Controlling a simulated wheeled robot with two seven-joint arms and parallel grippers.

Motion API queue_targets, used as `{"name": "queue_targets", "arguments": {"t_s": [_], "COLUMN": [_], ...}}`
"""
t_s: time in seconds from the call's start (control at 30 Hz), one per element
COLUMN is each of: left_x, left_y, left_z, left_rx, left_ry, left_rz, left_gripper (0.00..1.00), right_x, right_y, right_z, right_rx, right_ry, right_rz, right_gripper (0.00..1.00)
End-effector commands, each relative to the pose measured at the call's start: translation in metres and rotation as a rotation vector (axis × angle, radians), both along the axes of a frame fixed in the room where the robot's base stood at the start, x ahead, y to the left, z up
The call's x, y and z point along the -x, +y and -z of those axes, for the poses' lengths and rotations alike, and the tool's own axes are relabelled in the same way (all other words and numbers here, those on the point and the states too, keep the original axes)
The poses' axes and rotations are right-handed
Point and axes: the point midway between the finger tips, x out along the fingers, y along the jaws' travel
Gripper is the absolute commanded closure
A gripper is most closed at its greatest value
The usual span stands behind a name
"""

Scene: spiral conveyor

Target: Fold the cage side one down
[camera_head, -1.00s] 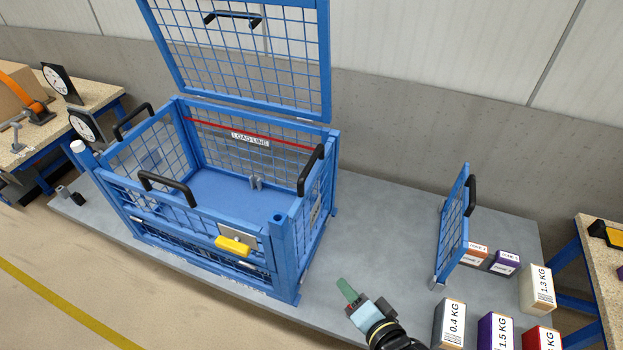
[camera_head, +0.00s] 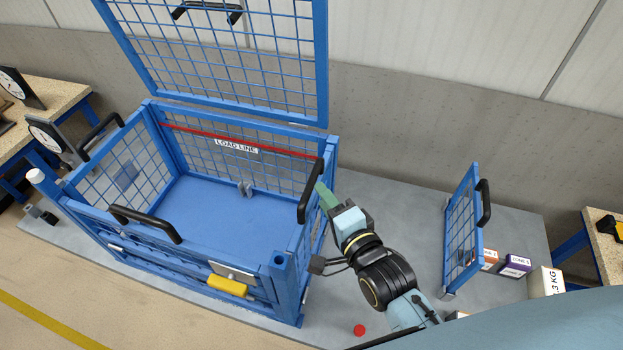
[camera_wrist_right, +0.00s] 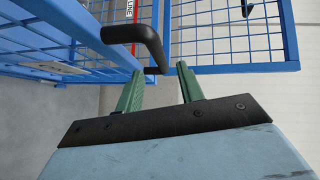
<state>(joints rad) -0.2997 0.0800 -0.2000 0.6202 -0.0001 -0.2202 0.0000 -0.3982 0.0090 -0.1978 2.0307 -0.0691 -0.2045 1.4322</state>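The blue mesh cage (camera_head: 281,290) stands on a grey platform. Its lid (camera_head: 322,70) is raised at the back. The cage's right side (camera_head: 312,232) is upright with a black handle (camera_head: 311,192) on its top edge; which side is side one cannot be told. My right gripper (camera_head: 323,193) is at this handle, green fingers close to it. In the right wrist view the fingers (camera_wrist_right: 160,70) are apart, with the black handle (camera_wrist_right: 140,36) just ahead, its lower end near the gap; contact cannot be told. My left gripper is not in view.
A yellow latch (camera_head: 228,286) is on the cage front, below the front handle (camera_head: 146,222). A separate upright blue mesh panel (camera_head: 461,232) stands to the right, with labelled boxes (camera_head: 515,265) behind it. A red disc (camera_head: 359,330) shows near the front. The cage interior is empty-looking.

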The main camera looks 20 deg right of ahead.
Motion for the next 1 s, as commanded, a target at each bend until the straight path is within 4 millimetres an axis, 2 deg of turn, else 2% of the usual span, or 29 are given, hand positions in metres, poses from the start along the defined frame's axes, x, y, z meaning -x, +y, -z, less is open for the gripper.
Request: {"name": "queue_targets", "arguments": {"t_s": [0.1,0.3,0.5,0.77,1.0], "left_x": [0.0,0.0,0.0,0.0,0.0], "left_y": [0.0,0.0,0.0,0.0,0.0], "left_z": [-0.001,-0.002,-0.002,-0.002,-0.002], "left_rx": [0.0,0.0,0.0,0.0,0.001], "left_ry": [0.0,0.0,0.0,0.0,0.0], "left_rz": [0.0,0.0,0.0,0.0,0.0], "left_gripper": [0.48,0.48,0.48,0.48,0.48], "right_x": [-0.024,-0.05,-0.061,-0.062,-0.062], "right_y": [0.004,0.01,0.012,0.012,0.012], "right_z": [0.002,0.007,0.009,0.009,0.009], "right_rx": [0.001,0.001,-0.001,-0.001,0.0], "right_ry": [-0.002,-0.001,0.0,0.001,0.001], "right_rz": [0.0,-0.001,-0.001,-0.001,-0.001], "right_gripper": [0.62,0.62,0.62,0.62,0.91]}}
